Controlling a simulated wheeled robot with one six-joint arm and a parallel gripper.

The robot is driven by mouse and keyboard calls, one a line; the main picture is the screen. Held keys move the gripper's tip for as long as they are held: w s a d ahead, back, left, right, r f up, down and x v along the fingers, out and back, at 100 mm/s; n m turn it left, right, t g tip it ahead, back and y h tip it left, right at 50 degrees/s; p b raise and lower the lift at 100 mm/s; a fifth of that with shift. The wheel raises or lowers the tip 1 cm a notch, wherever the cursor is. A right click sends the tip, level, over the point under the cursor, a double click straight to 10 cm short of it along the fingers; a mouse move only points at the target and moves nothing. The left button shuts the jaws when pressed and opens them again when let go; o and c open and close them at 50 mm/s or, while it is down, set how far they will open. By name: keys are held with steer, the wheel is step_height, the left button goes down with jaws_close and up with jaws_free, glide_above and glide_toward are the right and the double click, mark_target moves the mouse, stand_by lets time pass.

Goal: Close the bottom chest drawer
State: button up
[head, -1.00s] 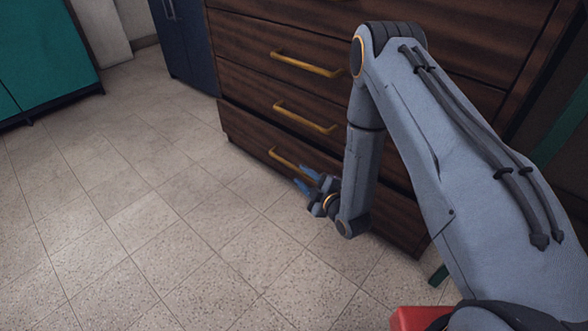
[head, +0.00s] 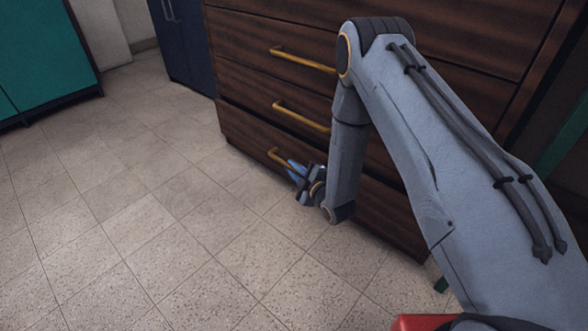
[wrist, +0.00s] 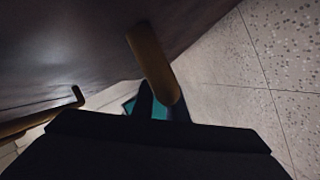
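The brown wooden chest stands at the back of the head view. Its bottom drawer (head: 240,130) stands out a little from the chest, with a dark gap along its top edge. My gripper (head: 296,168) is low in front of this drawer, by the right end of its brass handle (head: 272,153). In the wrist view a brass handle (wrist: 150,62) crosses in front of my fingers (wrist: 161,108). A narrow gap with teal behind it shows between the fingers, so they look partly open. I cannot tell whether they touch the handle.
Upper drawers with brass handles (head: 302,116) are above. A dark blue cabinet (head: 184,45) stands left of the chest and a teal cabinet (head: 40,50) at the far left. A red object (head: 420,322) shows at the bottom edge. The tiled floor (head: 150,220) in front is clear.

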jaws_close()
steer(key=shift+w+d, duration=0.65)
steer(key=shift+w, duration=0.2)
steer(key=shift+w+d, duration=0.6)
steer(key=shift+w, duration=0.2)
steer(key=o, duration=0.6)
jaws_free()
steer(key=shift+w+d, duration=0.1)
steer(key=shift+d, duration=0.1)
steer(key=shift+o, duration=0.2)
steer(key=shift+a, duration=0.1)
steer(key=p, duration=0.4)
glide_toward(301, 162)
steer(key=shift+x, duration=1)
